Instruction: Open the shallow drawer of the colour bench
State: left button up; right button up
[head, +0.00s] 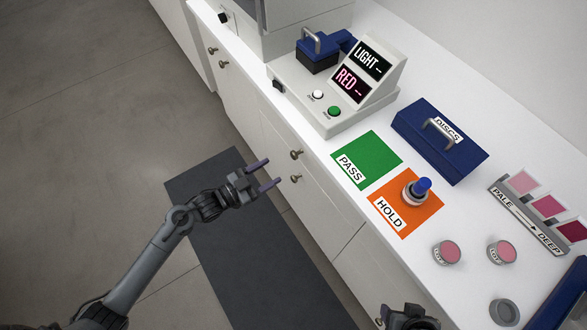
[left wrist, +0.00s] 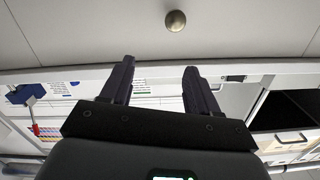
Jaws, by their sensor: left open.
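The white colour bench (head: 345,210) runs diagonally down the head view. Its front has two round brass knobs near my left gripper, an upper knob (head: 296,154) and a lower knob (head: 296,179). The drawer seams there are faint, and no drawer beside these knobs shows a gap. My left gripper (head: 273,171) is open and empty, its fingers pointing at the bench front, apart from both knobs. In the left wrist view a brass knob (left wrist: 175,21) shows beyond the open fingers (left wrist: 159,66). My right gripper (head: 408,318) is partly cut off at the bottom edge; its fingers are unclear.
A dark mat (head: 240,240) covers the floor before the bench.

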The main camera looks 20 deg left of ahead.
aim_at(292, 157)
pick_arm(q)
notch_tip(292, 157, down, 4)
jog(key=w+a+b, duration=0.2)
jog(key=w+b, duration=0.1)
jog(key=b, duration=0.1)
jog(key=shift+m+h, duration=0.3)
jog(key=b+x, duration=0.2)
jog(key=x, duration=0.8)
jog(key=shift+d, duration=0.35)
pick_arm(e)
notch_tip(292, 157, down, 8)
pick_arm(q)
jog(key=shift+s, duration=0.1)
pick_arm(e)
jog(key=shift+f, duration=0.1)
pick_arm(q)
grip_shut()
pick_arm(e)
jog(key=shift+d, duration=0.15)
